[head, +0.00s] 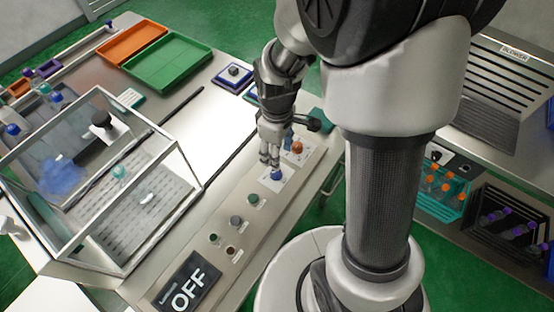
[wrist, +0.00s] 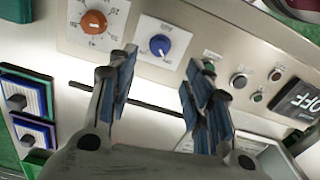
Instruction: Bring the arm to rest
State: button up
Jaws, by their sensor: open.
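My arm reaches down over the machine's front control panel (head: 222,240). My gripper (head: 268,160) is open and empty just above the blue knob (head: 277,175). In the wrist view, the two blue-padded fingers of my gripper (wrist: 160,85) stand apart with nothing between them. The blue knob (wrist: 159,45) shows just beyond the fingertips, and the orange knob (wrist: 94,22) is to its left. I cannot tell whether a finger touches the blue knob.
A display (head: 187,288) reads OFF, with several small buttons beside it. A clear-walled enclosure (head: 187,165) stands at left. Green (head: 205,52) and orange (head: 158,33) trays lie at the back. A blower unit (head: 515,50) and crates are at right.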

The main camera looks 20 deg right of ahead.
jog(key=shift+r, duration=0.95)
